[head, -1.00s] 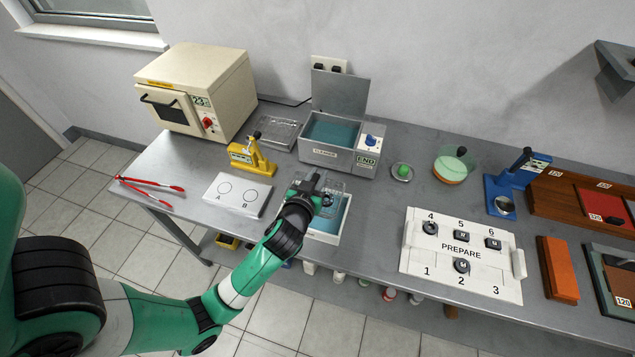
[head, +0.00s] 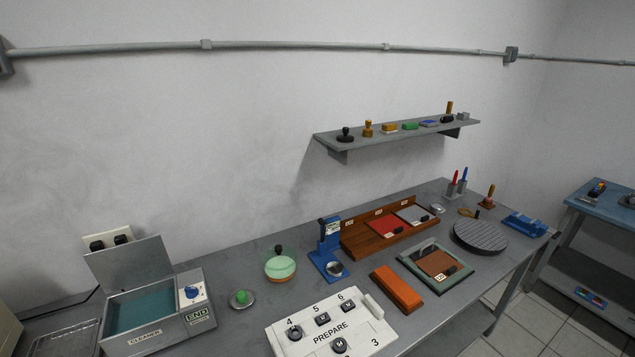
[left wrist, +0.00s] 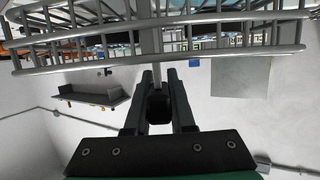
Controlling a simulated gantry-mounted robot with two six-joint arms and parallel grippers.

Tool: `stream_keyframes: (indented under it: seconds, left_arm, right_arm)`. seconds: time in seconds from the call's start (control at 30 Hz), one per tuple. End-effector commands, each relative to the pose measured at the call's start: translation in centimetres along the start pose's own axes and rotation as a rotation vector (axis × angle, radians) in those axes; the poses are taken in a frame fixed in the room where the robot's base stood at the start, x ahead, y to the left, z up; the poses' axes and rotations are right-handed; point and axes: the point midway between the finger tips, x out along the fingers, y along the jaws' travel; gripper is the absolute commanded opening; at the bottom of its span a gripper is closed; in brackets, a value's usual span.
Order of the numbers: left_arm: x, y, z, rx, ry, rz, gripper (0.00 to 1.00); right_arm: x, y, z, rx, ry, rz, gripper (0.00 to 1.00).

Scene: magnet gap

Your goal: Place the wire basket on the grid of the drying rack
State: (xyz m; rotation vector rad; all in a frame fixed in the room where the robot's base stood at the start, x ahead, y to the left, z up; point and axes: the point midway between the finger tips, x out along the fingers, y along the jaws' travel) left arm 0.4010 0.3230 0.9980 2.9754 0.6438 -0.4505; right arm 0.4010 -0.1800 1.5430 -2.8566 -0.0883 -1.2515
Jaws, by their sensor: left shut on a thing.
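The wire basket (left wrist: 155,45) fills the top of the left wrist view as bright metal bars. My left gripper (left wrist: 157,78) is shut on an upright metal piece joined to the basket, seemingly its handle. The basket's contents cannot be made out. In the head view, a low grey metal tray with a grid, seemingly the drying rack (head: 70,338), lies at the lower left beside the cleaner, partly cut off by the frame edge. My left gripper and the basket are outside the head view. My right gripper is in neither view.
The cleaner (head: 152,312) stands with its lid up and blue-green liquid inside, right beside the rack. A green-topped dish (head: 240,298), a glass bowl (head: 280,265), a blue press (head: 329,250) and the white PREPARE board (head: 330,325) stand further right. A wall shelf (head: 400,131) hangs above.

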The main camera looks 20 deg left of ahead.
Motion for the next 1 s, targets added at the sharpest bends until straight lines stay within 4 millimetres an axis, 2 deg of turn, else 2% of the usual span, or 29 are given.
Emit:
stream_keyframes:
  seconds: [0.03, 0.2, 0.4, 0.7, 1.0]
  left_arm:
    - [-0.7, 1.3, 0.3, 0.014, 0.001, 0.047, 0.00]
    - [-2.8, 4.9, 1.3, 0.058, 0.002, 0.188, 0.00]
    - [-5.1, 7.8, 1.9, 0.094, 0.002, 0.308, 0.00]
    - [-7.7, 10.2, 2.2, 0.129, 0.004, 0.414, 0.00]
    - [-8.2, 10.1, 0.1, 0.127, 0.002, 0.408, 0.00]
  right_arm:
    - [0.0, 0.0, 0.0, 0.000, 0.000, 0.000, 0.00]
    - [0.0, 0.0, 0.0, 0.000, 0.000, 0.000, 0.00]
    - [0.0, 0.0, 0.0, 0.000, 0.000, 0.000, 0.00]
    - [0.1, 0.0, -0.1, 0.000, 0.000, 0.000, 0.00]
    - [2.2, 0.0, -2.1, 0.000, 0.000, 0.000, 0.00]
